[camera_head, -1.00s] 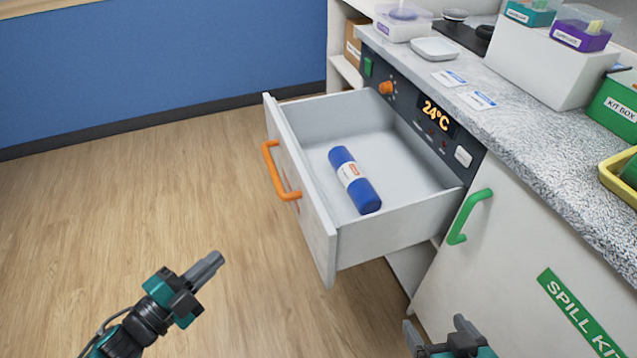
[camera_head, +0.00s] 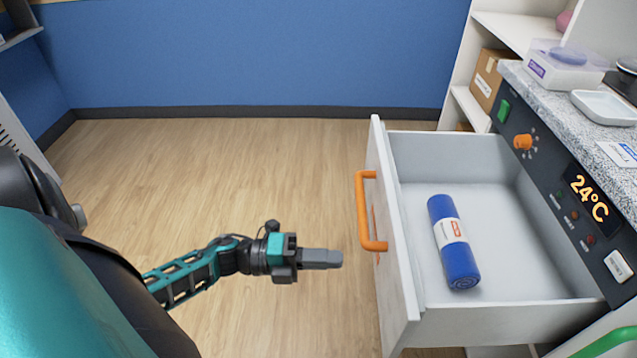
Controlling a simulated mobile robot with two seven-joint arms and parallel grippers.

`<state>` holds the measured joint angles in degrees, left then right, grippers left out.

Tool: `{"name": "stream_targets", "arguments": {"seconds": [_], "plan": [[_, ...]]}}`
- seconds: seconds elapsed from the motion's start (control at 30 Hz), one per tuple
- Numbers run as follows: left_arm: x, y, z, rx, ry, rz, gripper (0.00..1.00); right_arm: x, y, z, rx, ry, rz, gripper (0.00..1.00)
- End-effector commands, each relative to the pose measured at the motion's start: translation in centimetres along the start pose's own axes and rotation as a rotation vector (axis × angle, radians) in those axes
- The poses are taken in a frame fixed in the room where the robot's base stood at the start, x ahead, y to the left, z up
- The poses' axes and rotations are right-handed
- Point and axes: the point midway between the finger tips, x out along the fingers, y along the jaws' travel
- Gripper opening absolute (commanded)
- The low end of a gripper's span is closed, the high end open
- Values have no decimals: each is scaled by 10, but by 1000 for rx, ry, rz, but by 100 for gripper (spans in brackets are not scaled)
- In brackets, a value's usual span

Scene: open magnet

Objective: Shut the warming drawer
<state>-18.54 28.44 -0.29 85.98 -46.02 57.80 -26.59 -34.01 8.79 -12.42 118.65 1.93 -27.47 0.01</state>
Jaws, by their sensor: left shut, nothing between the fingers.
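The warming drawer (camera_head: 393,235) stands pulled far out of the counter at the right. Its white front faces left and carries an orange handle (camera_head: 363,212). A blue roll with a white label (camera_head: 457,248) lies inside on the drawer floor. My left gripper (camera_head: 338,259) is shut and empty. It points right, toward the drawer front, a little below and left of the handle in the picture, and appears apart from it. My right gripper is out of view.
A dark control panel (camera_head: 545,165) with an orange knob and a "24°C" display sits behind the drawer. The counter (camera_head: 560,105) above holds a white dish (camera_head: 604,107) and a lidded box (camera_head: 567,66). A green handle (camera_head: 606,343) shows at lower right. The wooden floor at left is clear.

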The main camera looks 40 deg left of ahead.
Motion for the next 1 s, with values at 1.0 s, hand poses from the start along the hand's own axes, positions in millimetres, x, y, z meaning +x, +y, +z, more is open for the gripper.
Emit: {"name": "stream_targets", "arguments": {"seconds": [1.0], "plan": [[93, 0, 0, -1, -2, 0, 0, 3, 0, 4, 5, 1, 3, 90]]}}
